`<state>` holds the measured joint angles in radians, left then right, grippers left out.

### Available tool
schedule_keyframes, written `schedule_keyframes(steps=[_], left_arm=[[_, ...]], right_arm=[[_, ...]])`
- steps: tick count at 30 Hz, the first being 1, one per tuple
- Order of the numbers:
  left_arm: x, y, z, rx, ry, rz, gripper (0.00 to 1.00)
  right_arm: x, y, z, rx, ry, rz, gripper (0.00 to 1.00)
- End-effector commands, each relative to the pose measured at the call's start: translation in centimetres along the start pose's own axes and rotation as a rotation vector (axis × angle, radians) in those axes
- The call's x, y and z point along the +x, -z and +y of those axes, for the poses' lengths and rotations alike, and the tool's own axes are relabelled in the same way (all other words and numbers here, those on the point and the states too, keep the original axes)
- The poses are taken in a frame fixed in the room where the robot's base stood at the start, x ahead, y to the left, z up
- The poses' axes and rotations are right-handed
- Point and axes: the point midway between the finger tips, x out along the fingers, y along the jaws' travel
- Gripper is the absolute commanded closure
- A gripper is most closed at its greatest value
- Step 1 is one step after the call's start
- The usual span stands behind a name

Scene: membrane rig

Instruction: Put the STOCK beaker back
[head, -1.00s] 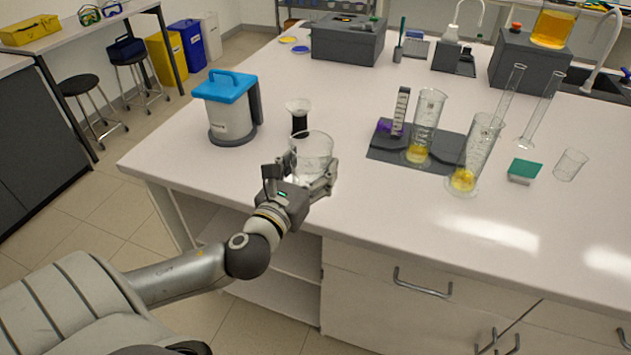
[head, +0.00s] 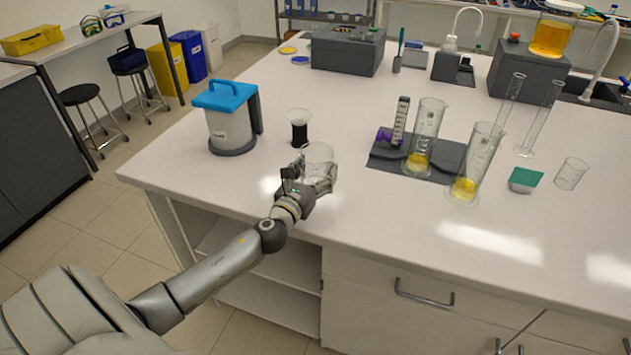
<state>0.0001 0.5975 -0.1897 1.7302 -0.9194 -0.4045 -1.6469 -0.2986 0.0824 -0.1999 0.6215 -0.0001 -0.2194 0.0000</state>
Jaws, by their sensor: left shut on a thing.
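A clear glass beaker (head: 318,156) is in my left gripper (head: 318,180), near the front edge of the white bench. The gripper's fingers are shut around its lower part, and the beaker looks upright. No label can be read on it, and I cannot tell whether its base touches the bench. The fingers and wrist hide its lower side. My right gripper is not in view.
A blue-lidded container (head: 230,118) and a dark-filled small vessel (head: 299,127) stand left of and behind the beaker. Cylinders with yellow liquid (head: 424,140) (head: 474,165) stand to the right near a dark mat (head: 440,172). A small empty beaker (head: 571,174) stands farther right.

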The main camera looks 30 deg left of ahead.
Motion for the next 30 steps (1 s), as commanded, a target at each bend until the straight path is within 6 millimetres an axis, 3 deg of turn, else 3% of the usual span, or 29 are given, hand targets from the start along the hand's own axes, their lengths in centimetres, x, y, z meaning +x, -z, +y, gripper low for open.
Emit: schedule_keyframes(steps=[1, 4, 17, 18, 21, 22, 30], left_arm=[[-0.1, 1.3, -0.1, -0.005, -0.001, 0.005, 0.63], [-0.1, 2.4, -0.1, -0.005, -0.001, 0.004, 0.63], [-0.1, 3.0, -0.1, -0.001, 0.001, 0.003, 0.63], [-0.1, 2.9, -0.1, -0.001, 0.001, 0.003, 0.25], [-0.2, 2.9, -0.1, -0.001, 0.001, 0.004, 0.12], [-0.2, 2.9, -0.1, -0.001, 0.001, 0.004, 0.09], [-0.2, 2.9, -0.1, -0.001, 0.001, 0.004, 0.09]], right_arm=[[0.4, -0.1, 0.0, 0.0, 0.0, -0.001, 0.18], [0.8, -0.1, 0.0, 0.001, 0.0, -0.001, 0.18], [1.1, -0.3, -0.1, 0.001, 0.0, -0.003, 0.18], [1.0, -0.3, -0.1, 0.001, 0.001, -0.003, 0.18], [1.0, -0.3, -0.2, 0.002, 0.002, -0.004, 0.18], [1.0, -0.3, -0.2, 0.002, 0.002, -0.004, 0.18], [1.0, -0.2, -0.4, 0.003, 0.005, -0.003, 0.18]])
